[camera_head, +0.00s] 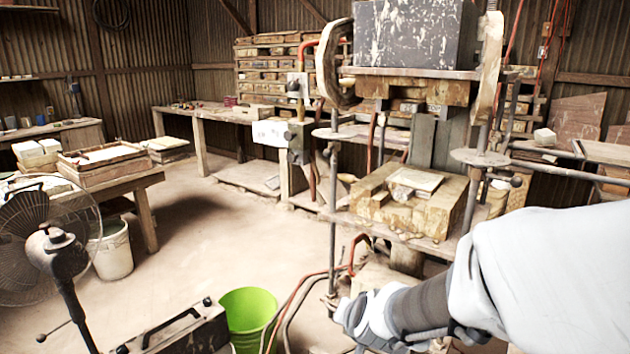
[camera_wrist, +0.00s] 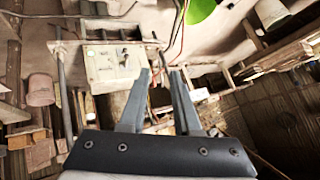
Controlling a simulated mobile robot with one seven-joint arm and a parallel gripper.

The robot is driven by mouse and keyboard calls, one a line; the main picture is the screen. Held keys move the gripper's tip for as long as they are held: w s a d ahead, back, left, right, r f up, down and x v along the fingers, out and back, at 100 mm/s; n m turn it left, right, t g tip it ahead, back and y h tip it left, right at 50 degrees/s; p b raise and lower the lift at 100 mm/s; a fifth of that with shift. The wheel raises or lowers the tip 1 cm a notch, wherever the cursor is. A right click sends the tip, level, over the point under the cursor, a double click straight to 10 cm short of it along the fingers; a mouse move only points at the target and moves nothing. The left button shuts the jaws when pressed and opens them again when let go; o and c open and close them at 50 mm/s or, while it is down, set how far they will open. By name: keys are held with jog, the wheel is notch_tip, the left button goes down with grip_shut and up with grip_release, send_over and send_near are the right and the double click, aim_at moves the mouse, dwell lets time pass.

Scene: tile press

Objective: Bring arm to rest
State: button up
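My arm (camera_head: 545,275) reaches in from the right edge in the head view, in front of the press. Its grey and white wrist end (camera_head: 372,312) hangs low, below the press bed; the fingers cannot be made out there. In the wrist view my gripper (camera_wrist: 160,72) shows two grey fingers with a gap between them and nothing held. The tile press (camera_head: 435,205) stands upright behind the arm, with a tile on its wooden block. It also shows in the wrist view (camera_wrist: 112,65), beyond the fingertips and apart from them as far as I can tell.
A green bucket (camera_head: 250,312) and hoses lie left of my wrist. A fan (camera_head: 32,235), a white bucket (camera_head: 112,250) and a table with a wooden tray (camera_head: 104,165) stand at the left. A workbench (camera_head: 215,113) is behind. The middle floor is clear.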

jog(key=s+d+r+n+g+p, duration=0.1)
jog(key=s+d+r+n+p, duration=0.1)
jog(key=s+r, duration=0.5)
jog(key=s+d+r+n+g+h+p, duration=0.1)
jog(key=s+d+r+n+g+p, duration=0.1)
jog(key=s+d+r, duration=0.3)
jog(key=s+r, duration=0.3)
jog(key=s, duration=0.4)
jog(key=shift+d+n+g, duration=0.25)
jog(key=shift+n+g, duration=0.05)
jog(key=shift+s, duration=0.1)
